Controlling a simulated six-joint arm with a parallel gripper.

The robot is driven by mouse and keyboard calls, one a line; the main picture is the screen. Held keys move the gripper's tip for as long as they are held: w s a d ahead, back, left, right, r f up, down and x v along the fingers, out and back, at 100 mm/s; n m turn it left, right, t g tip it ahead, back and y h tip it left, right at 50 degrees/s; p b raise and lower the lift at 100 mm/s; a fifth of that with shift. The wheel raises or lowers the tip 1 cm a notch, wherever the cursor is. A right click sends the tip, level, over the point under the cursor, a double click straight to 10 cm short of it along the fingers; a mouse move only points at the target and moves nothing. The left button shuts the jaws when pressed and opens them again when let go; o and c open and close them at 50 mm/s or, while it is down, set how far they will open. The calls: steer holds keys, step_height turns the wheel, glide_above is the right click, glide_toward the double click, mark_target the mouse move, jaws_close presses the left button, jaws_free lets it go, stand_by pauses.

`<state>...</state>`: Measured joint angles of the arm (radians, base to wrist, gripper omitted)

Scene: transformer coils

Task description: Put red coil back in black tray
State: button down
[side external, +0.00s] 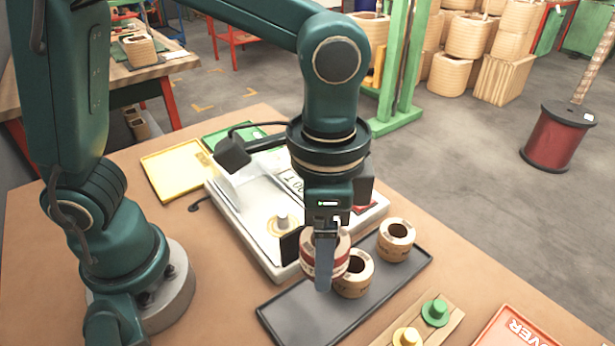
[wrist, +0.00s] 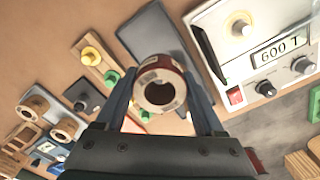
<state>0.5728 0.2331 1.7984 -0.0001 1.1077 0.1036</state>
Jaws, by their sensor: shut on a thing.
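The red coil (side external: 312,246), a ring with a red band and pale top, is between the fingers of my gripper (side external: 325,258). In the wrist view the red coil (wrist: 160,88) shows its round hole, with a finger of my gripper (wrist: 160,98) on each side. The black tray (side external: 290,318) lies flat on the table. Two tan coils, a nearer one (side external: 352,280) and a farther one (side external: 396,238), stand on it. The red coil appears beside the nearer tan coil, over the tray's device-side edge; its exact height is unclear. The tray (wrist: 158,30) also shows in the wrist view.
A white tester (side external: 255,240) with a peg stands along the tray's far-left side; its display shows in the wrist view (wrist: 280,50). A wooden strip with green (side external: 435,312) and yellow (side external: 406,337) spools lies in front. The tray's near end is bare.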

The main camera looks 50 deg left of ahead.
mark_target(319, 307)
step_height(319, 307, down, 10)
steer(key=shift+s+d+r, duration=0.1)
stand_by(0.4)
jaws_free()
steer(key=shift+f, duration=0.2)
steer(key=shift+r, duration=0.1)
step_height(319, 307, up, 12)
steer(key=f, duration=0.1)
steer(key=s+a+r+n+t, duration=0.1)
steer(key=a+n+t, duration=0.1)
steer(key=a+n, duration=0.2)
steer(key=s+a+r+n+t, duration=0.2)
steer(key=a+n+t, duration=0.1)
steer(key=a, duration=0.6)
steer(key=shift+s+a+r+n+t, duration=0.3)
steer(key=shift+n, duration=0.1)
